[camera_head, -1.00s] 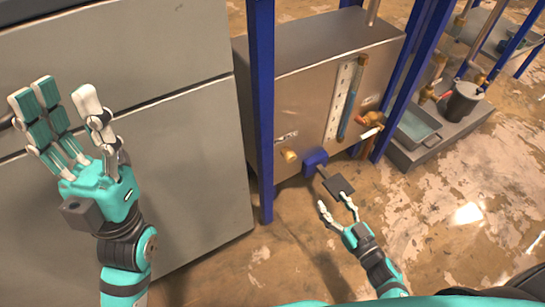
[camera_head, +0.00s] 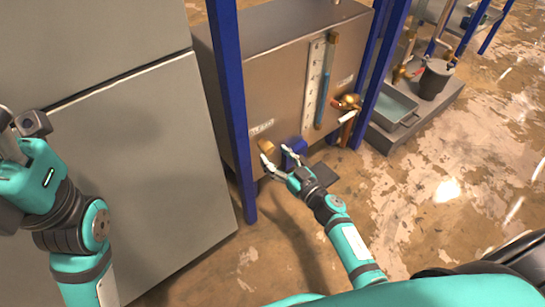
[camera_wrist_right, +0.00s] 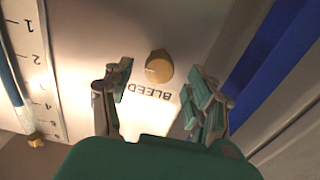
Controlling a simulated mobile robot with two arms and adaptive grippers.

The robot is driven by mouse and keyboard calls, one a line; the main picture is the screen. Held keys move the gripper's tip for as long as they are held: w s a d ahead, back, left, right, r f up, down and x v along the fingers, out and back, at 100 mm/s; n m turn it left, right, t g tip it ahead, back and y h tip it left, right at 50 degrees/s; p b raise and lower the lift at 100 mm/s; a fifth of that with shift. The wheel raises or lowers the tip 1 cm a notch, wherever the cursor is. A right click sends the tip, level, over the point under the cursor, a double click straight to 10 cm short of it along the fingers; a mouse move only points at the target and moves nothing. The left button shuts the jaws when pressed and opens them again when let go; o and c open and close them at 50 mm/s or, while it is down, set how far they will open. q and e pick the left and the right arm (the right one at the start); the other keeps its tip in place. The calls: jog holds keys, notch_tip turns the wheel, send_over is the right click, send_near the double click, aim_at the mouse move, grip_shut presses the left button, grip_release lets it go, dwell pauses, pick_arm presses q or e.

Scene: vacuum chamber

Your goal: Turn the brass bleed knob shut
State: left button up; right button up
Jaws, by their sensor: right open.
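The brass bleed knob (camera_head: 266,146) sits on the front of the grey metal tank, under a small label. In the right wrist view the knob (camera_wrist_right: 159,67) is round and brass, with the word BLEED (camera_wrist_right: 152,92) beside it. My right gripper (camera_head: 276,158) is open in front of the knob. In the right wrist view the open fingers (camera_wrist_right: 160,88) lie either side of the label, and the knob shows just beyond the fingertips, between their lines. Nothing is held. My left gripper (camera_head: 18,140) is at the left edge, with its fingers mostly cut off.
A level gauge (camera_head: 327,80) and a brass tap (camera_head: 349,102) are further right. A grey cabinet (camera_head: 120,130) fills the left.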

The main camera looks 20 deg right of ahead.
jog(key=shift+x, duration=1.1)
jog(key=shift+s, duration=0.1)
jog(key=c, duration=1.2)
